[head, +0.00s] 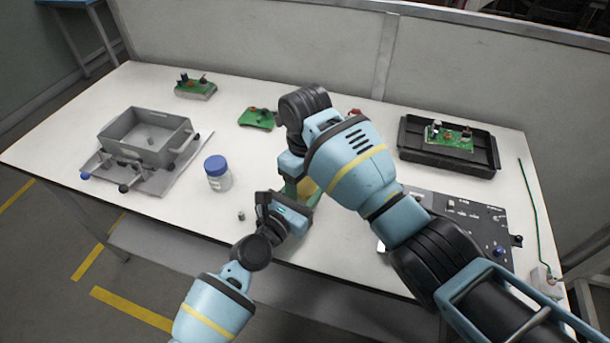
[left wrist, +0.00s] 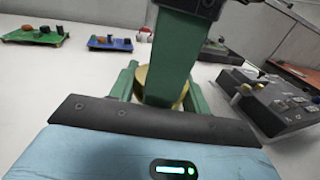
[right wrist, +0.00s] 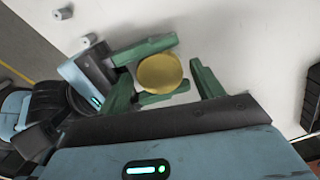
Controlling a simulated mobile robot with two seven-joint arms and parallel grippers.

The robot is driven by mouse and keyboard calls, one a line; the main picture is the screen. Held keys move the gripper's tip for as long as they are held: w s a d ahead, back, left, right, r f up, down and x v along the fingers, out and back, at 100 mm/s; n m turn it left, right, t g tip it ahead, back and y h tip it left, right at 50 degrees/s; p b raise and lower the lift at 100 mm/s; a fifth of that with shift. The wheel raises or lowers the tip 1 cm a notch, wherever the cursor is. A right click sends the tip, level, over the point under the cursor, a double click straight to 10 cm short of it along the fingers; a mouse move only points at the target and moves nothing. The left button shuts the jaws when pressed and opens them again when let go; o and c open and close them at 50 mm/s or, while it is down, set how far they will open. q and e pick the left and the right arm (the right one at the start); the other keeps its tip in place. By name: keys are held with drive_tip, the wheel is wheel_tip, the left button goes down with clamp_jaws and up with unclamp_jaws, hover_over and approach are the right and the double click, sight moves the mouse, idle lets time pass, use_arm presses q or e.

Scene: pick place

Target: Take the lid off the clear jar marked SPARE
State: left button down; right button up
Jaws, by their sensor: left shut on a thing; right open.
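A round gold lid (right wrist: 160,73) shows from above in the right wrist view and partly in the left wrist view (left wrist: 152,83); the jar body below it is hidden. My left gripper (head: 303,192) is shut around this lidded thing from the side, its green fingers on either side. My right gripper (right wrist: 163,68) is open directly above, one finger on each side of the lid, with visible gaps. A clear jar with a blue lid (head: 217,172) stands upright on the table, left of the grippers. Its label is too small to read, and no SPARE marking is legible.
A grey bin (head: 146,127) on a knobbed plate stands at the left. Green circuit boards (head: 256,118) lie at the back. A black tray (head: 420,155) with a board and a dark panel (head: 455,215) are at the right. Small metal pieces (head: 240,215) lie near the front.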

drive_tip(key=c, duration=1)
drive_tip(key=n, duration=0.4)
idle(0.7)
drive_tip(key=o, duration=1.1)
drive_tip(key=shift+r, duration=0.1)
drive_tip(key=shift+r, duration=2.2)
drive_tip(key=shift+c, duration=0.5)
